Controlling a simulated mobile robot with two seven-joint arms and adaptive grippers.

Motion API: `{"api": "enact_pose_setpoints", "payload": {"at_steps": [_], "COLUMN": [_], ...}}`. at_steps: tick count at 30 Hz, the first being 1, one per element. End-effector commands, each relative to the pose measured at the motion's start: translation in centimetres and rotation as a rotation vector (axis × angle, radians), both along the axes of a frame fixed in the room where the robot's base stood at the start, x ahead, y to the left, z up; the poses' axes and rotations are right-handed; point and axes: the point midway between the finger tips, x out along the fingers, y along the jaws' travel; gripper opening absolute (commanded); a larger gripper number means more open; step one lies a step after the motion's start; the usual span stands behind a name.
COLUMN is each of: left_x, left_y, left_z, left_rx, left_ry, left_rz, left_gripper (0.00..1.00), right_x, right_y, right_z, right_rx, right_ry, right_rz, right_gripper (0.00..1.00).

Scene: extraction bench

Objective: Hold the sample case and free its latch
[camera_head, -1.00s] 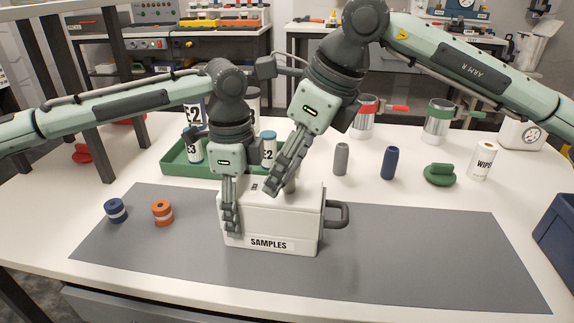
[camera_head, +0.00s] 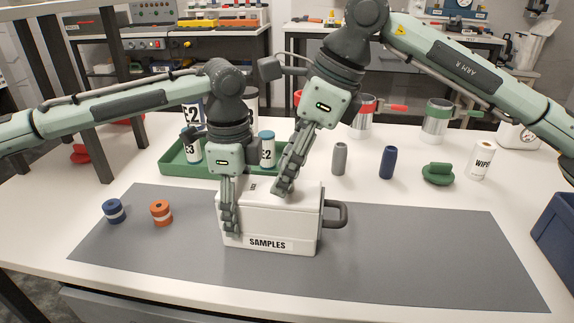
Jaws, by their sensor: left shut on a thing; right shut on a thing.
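The white sample case (camera_head: 270,222), labelled SAMPLES, stands upright on the grey mat. A dark handle (camera_head: 338,214) sticks out from its right side. My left gripper (camera_head: 230,222) points down and is shut at the case's left end; what its fingers grip there is mostly hidden, likely the matching left handle. My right gripper (camera_head: 283,184) slants down to the case's lid and is shut at its top. The latch is hidden behind its fingers, so I cannot see whether it is free. The lid looks closed.
The grey mat (camera_head: 420,255) is clear right of the case. Blue (camera_head: 114,211) and orange (camera_head: 161,212) spools stand left. Behind are a green tray (camera_head: 175,162) with labelled bottles, a grey cylinder (camera_head: 339,158), a blue cylinder (camera_head: 388,162) and a green object (camera_head: 438,174).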

Motion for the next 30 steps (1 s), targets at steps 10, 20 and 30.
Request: {"api": "enact_pose_setpoints", "payload": {"at_steps": [10,20,30], "left_x": [0.0,0.0,0.0], "left_y": [0.0,0.0,0.0], "left_z": [0.0,0.0,0.0], "left_rx": [0.0,0.0,0.0], "left_ry": [-0.001,-0.001,-0.001], "left_rz": [-0.001,0.0,0.0], "left_gripper": [0.2,0.2,0.2], "right_x": [-0.1,0.0,-0.6], "right_y": [0.1,-0.4,-3.0], "right_z": [0.0,1.3,7.8], "right_rx": [0.0,0.001,0.001], "right_ry": [-0.001,-0.003,-0.003], "right_rz": [0.002,-0.001,0.0], "right_gripper": [0.72,0.72,0.72]}}
